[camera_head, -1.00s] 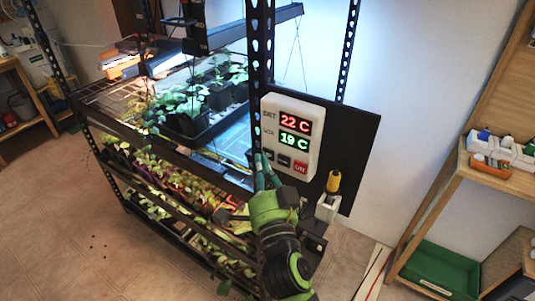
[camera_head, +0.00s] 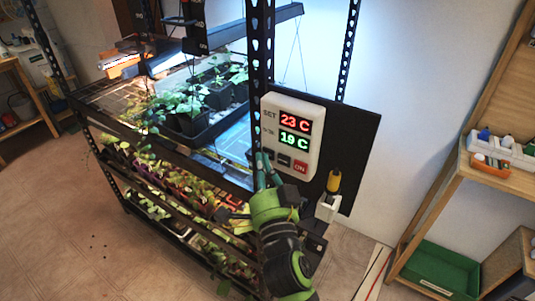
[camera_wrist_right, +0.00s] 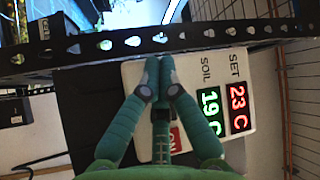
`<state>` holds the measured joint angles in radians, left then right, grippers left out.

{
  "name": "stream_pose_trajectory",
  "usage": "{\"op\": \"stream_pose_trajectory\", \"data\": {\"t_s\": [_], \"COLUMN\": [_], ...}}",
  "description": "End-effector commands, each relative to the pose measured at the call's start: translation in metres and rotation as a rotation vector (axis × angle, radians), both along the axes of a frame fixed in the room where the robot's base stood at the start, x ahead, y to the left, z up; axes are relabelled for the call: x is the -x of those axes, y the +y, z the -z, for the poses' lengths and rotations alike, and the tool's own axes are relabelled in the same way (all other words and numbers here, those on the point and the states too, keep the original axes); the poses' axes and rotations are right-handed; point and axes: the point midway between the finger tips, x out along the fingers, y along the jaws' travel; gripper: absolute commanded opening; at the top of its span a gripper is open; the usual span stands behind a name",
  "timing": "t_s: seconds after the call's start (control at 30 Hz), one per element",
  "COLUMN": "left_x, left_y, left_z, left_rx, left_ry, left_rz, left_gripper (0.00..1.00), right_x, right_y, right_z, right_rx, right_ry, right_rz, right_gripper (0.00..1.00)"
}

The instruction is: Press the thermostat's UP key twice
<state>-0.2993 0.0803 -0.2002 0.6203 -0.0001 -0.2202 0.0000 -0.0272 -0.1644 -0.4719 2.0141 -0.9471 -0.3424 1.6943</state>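The white thermostat (camera_head: 312,159) is mounted on a black panel on the rack post. Its red SET display (camera_head: 295,122) reads 23 C, and its green SOIL display (camera_head: 295,138) reads 19 C. Below them are a dark key (camera_head: 284,161) and a red ON key (camera_head: 300,167). My right gripper (camera_head: 262,158) is shut and empty, its fingertips at the left end of the key row, partly covering a dark key there. In the right wrist view the fingertips (camera_wrist_right: 158,72) are together over the thermostat's face; I cannot tell whether they touch the key. My left gripper is not in view.
The perforated black post (camera_head: 262,60) is close to my right fingers. Trays of seedlings (camera_head: 200,105) fill the rack. A wooden shelf (camera_head: 490,170) stands at the right.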

Motion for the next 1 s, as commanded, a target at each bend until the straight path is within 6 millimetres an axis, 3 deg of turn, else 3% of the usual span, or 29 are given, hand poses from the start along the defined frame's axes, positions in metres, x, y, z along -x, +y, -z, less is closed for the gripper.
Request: {"op": "stream_pose_trajectory", "data": {"t_s": [0.57, 1.0], "left_x": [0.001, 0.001], "left_y": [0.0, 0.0], "left_z": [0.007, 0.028], "left_rx": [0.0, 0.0], "left_ry": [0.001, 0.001], "left_rz": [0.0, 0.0], "left_gripper": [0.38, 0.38], "right_x": [0.012, 0.046], "right_y": [0.011, 0.034], "right_z": [0.002, 0.003], "right_rx": [-0.007, -0.01], "right_ry": [0.006, 0.005], "right_rz": [-0.005, -0.005], "right_gripper": [0.0, 0.0]}}
